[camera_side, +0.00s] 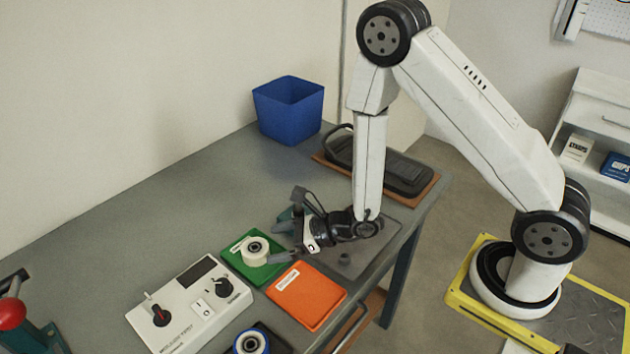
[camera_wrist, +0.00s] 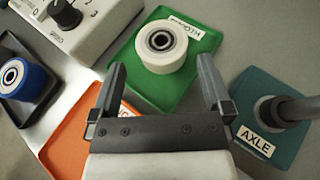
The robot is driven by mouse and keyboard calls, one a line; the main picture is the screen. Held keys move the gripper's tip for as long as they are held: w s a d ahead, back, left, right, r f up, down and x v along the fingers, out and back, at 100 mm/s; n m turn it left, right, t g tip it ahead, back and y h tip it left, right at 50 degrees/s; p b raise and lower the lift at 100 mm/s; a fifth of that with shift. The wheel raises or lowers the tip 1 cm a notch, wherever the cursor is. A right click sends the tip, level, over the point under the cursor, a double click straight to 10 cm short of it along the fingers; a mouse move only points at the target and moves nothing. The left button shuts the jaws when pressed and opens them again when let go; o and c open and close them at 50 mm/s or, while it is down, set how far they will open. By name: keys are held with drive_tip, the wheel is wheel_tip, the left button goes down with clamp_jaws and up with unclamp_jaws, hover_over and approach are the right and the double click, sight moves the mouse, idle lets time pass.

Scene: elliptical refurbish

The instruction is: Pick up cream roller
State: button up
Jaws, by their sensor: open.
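The cream roller (camera_side: 255,251) stands on the green tray (camera_side: 236,269), its dark bearing hub facing up. In the wrist view the cream roller (camera_wrist: 165,47) sits just beyond my fingertips, between their lines, on the green tray (camera_wrist: 150,92). My gripper (camera_side: 285,254) is open and empty, close to the roller on its right side in the side view. In the wrist view both fingers of my gripper (camera_wrist: 160,75) are spread apart, with the roller ahead of them and not between them.
An orange tray (camera_side: 306,294) lies empty beside the green one. A teal tray marked AXLE (camera_wrist: 262,150) holds a grey shaft (camera_wrist: 295,108). A blue roller (camera_side: 251,344) and a control box (camera_side: 190,305) stand nearby. A blue bin (camera_side: 288,108) and a dark pedal (camera_side: 385,165) are farther back.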

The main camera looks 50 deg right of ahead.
sight(251, 248)
drive_tip(key=shift+x, duration=2.35)
drive_tip(key=shift+w+r, duration=0.1)
drive_tip(key=c, duration=1.1)
drive_tip(key=shift+r, duration=0.1)
drive_tip(key=shift+r, duration=4.9)
drive_tip(key=shift+d, duration=0.15)
